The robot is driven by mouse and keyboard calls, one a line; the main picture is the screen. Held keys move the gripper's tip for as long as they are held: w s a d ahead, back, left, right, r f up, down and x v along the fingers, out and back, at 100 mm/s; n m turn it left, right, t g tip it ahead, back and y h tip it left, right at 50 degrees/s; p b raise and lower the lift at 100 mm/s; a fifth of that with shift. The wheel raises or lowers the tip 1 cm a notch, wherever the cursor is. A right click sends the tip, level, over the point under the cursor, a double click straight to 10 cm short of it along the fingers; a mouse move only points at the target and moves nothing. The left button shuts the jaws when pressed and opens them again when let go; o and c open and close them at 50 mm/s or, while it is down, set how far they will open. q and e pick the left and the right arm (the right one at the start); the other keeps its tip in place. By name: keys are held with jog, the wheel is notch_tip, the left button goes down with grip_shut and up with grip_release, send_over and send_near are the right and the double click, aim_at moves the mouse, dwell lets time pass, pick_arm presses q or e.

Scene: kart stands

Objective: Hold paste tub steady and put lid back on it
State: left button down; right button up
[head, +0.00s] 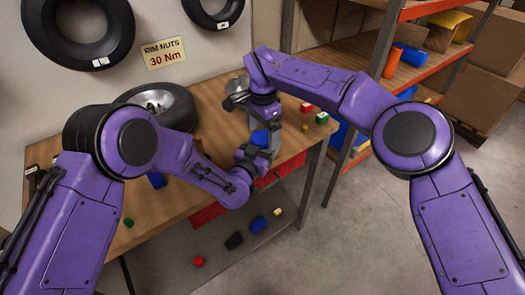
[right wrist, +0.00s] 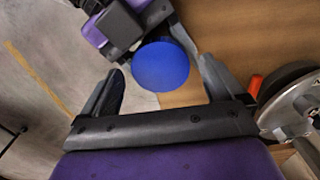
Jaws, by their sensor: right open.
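A smooth round blue disc, which looks like the lid (right wrist: 160,65), shows in the right wrist view between and beyond my right gripper's fingers. Its blue also shows in the head view (head: 261,138), near the table's front edge. The tub's body is mostly hidden, so I cannot tell how the lid sits on it. My left gripper (head: 262,146) is right at the blue piece; it also shows in the right wrist view (right wrist: 138,35). Its grip is too unclear to tell.
The wooden table (head: 180,205) carries a wheel (head: 158,101) at the back, red and green blocks (head: 321,118) at the right and a blue block (head: 156,180). A shelf rack (head: 400,85) stands at the right.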

jog(key=shift+r, duration=1.75)
notch_tip(320, 180, up, 4)
jog(key=shift+f, duration=0.2)
jog(key=shift+c, duration=0.4)
jog(key=shift+f, duration=0.15)
notch_tip(320, 180, down, 8)
jog(key=shift+r, duration=0.1)
jog(key=c, duration=1.1)
jog(key=o, duration=1.2)
